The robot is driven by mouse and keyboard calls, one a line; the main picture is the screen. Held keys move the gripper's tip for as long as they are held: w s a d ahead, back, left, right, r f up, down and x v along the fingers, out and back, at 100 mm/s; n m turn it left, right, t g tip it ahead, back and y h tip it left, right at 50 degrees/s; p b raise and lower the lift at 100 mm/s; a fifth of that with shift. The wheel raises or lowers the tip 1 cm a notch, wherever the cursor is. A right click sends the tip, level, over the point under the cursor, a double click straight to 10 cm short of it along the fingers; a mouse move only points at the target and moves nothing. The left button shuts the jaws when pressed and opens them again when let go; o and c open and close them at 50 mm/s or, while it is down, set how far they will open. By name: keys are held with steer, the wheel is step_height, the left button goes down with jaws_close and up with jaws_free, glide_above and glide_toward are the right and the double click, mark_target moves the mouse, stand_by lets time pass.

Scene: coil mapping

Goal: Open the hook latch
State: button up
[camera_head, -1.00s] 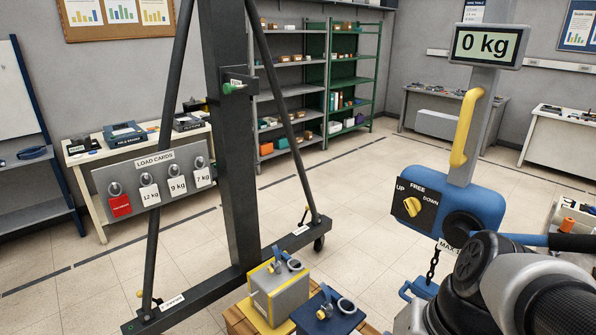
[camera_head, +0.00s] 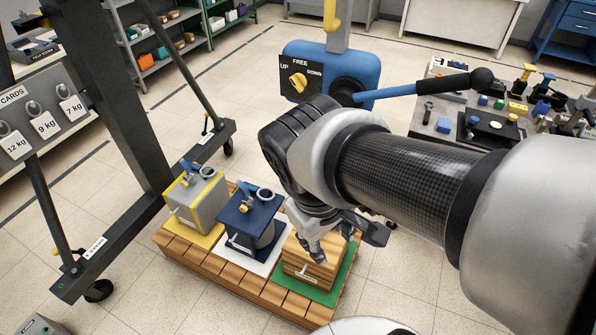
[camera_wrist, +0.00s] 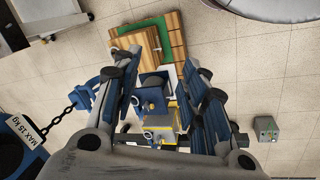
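In the wrist view a blue hook (camera_wrist: 84,97) hangs on a dark chain (camera_wrist: 76,122) at the left, partly behind the left finger. Its latch is too small and covered to read as open or shut. My gripper (camera_wrist: 160,75) is open with nothing between its fingers. The hook lies outside the fingers, not between them. In the head view my gripper (camera_head: 322,232) is over the wooden block on the pallet, and my arm hides the hook and chain. The blue hoist body (camera_head: 305,62) shows above my arm.
A pallet (camera_head: 187,243) holds a yellow-edged grey block (camera_head: 210,201), a dark blue block (camera_head: 250,224) and a wooden block (camera_head: 307,262). A black-knobbed lever (camera_head: 430,88) sticks out right of the hoist. The dark frame (camera_head: 112,110) stands left.

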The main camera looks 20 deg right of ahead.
steer(key=w+d+f+n+g+h, duration=0.2)
steer(key=w+d+f+n+h, duration=0.2)
steer(key=w+f+n+h, duration=0.7)
steer(key=w+a+f+n+t+h, duration=0.1)
steer(key=w+a+f+n+t, duration=0.4)
steer(key=f, duration=0.4)
steer(key=w+a+f+n+t+h, duration=0.1)
steer(key=w+a+f+n+t, duration=0.1)
steer(key=w+f+n+t, duration=0.45)
steer(key=shift+n+g, duration=0.55)
steer(key=shift+g, duration=0.1)
steer(key=b+x, duration=0.1)
steer(key=x, duration=0.4)
steer(key=s+f+b+x, duration=0.1)
steer(key=x, duration=0.4)
steer(key=d+f+b+x, duration=0.1)
steer(key=x, duration=0.5)
steer(key=shift+s+f+b, duration=0.2)
steer(key=shift+s+b, duration=0.1)
steer(key=shift+b, duration=0.05)
steer(key=shift+c, duration=0.6)
jaws_close()
